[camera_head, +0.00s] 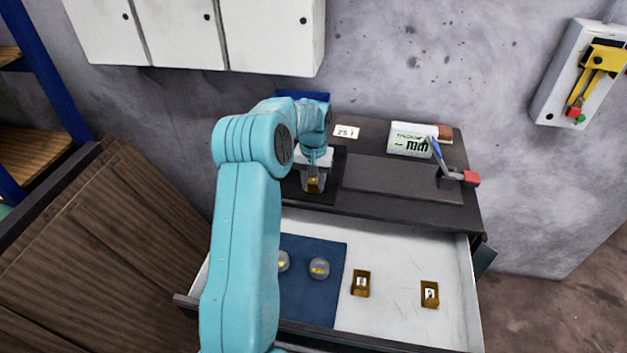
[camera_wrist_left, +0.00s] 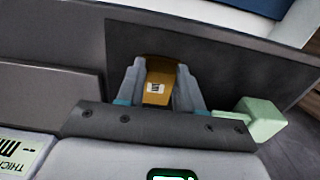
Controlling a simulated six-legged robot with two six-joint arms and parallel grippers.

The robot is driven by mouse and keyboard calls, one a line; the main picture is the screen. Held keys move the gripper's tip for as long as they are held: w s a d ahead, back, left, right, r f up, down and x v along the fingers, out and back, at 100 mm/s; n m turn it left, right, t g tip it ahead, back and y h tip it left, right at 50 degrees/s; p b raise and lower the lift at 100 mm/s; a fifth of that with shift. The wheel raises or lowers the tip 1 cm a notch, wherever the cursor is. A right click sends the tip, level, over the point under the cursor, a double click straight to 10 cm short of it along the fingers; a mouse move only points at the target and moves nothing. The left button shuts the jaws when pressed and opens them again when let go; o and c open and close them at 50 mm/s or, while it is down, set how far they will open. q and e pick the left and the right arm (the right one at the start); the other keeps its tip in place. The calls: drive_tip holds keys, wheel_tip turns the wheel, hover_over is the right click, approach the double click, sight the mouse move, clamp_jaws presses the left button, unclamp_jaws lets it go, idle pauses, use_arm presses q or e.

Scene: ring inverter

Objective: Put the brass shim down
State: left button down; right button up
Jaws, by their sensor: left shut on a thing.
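My left gripper (camera_head: 313,182) is over the dark top of the bench, at the left of its raised plate. It is shut on the brass shim (camera_wrist_left: 158,82), a small brass piece with a white label, which sits between the two fingers in the left wrist view. The shim also shows below the fingers in the head view (camera_head: 313,186). Whether its lower edge touches the dark surface cannot be told. My right gripper is in neither view.
The open drawer (camera_head: 390,250) below holds a blue mat (camera_head: 325,300), two round clear items and two labelled brass pieces (camera_head: 360,283) (camera_head: 429,294). A pale green block (camera_wrist_left: 262,118) shows beside my gripper.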

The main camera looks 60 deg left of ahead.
sight(313, 182)
use_arm(q)
drive_tip(key=shift+f, duration=0.1)
drive_tip(key=c, duration=0.7)
unclamp_jaws()
wheel_tip(313, 182, up, 12)
drive_tip(key=shift+r, duration=0.2)
drive_tip(key=shift+s, duration=0.1)
